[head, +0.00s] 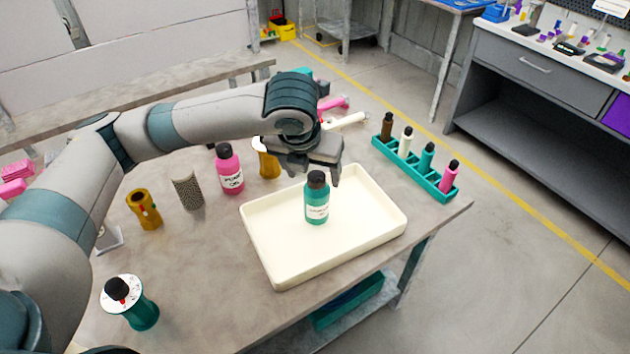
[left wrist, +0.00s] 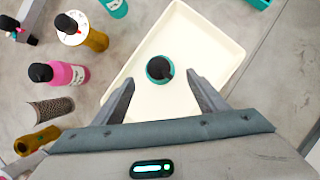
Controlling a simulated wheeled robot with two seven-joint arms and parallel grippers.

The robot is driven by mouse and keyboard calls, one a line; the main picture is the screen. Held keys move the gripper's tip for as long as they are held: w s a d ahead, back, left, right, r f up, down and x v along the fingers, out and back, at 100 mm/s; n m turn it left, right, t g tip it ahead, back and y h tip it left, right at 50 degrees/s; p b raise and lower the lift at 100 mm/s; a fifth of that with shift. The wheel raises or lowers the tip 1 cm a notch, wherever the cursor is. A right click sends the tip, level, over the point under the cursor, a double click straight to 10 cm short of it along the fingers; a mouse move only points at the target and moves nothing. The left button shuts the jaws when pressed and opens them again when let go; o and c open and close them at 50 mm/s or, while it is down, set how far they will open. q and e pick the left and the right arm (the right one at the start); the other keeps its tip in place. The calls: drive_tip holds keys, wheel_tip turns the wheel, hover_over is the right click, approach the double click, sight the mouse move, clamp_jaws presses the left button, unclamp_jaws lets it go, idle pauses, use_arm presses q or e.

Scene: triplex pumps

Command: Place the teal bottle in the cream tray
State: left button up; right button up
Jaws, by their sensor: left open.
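The teal bottle (head: 317,205) with a black cap and white label stands upright inside the cream tray (head: 265,262), near its middle. In the left wrist view the bottle (left wrist: 155,72) shows from above, with the tray (left wrist: 228,40) around it. My left gripper (head: 312,178) is open above and behind the bottle. In the left wrist view its two fingertips (left wrist: 160,82) lie apart, with the black cap showing between and just beyond them. The fingers do not visibly hold the bottle. My right gripper is not in view.
A pink bottle (head: 230,170), a patterned cylinder (head: 187,190) and a mustard part (head: 145,210) stand left of the tray. A teal rack (head: 438,184) with several small bottles is at the right. A dial-topped teal part (head: 143,314) stands at front left.

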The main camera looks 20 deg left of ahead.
use_arm(q)
drive_tip(key=v, duration=0.4)
drive_tip(key=shift+s+r, duration=0.1)
drive_tip(key=shift+r, duration=0.05)
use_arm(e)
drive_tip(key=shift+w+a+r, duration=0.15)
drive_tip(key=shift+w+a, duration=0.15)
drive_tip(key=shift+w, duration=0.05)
